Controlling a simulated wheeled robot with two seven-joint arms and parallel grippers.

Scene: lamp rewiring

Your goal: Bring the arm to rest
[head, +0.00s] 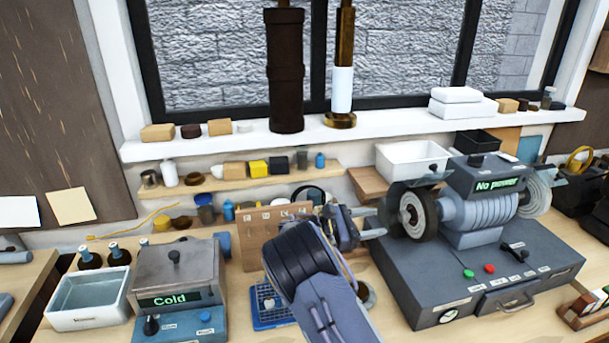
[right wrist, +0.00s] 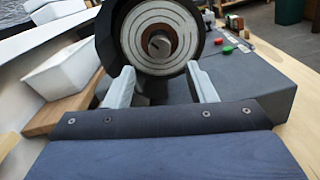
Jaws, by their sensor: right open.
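My right gripper (head: 370,222) is open in the head view, with its arm coming up from the bottom middle. It is held out just left of the polishing machine (head: 480,205), pointing towards its left wheel (head: 413,214). In the right wrist view the two fingers of the right gripper (right wrist: 162,88) stand apart with nothing between them, and the round wheel (right wrist: 160,42) fills the space beyond. I cannot tell if a fingertip touches the machine. My left gripper is not in view.
The machine's display reads "No power". A heater box (head: 178,273) reading "Cold" and a white basin (head: 88,300) stand at the left. A pegboard stand (head: 262,226) and a blue tray (head: 268,315) are close to my arm. A white bin (head: 412,160) sits behind.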

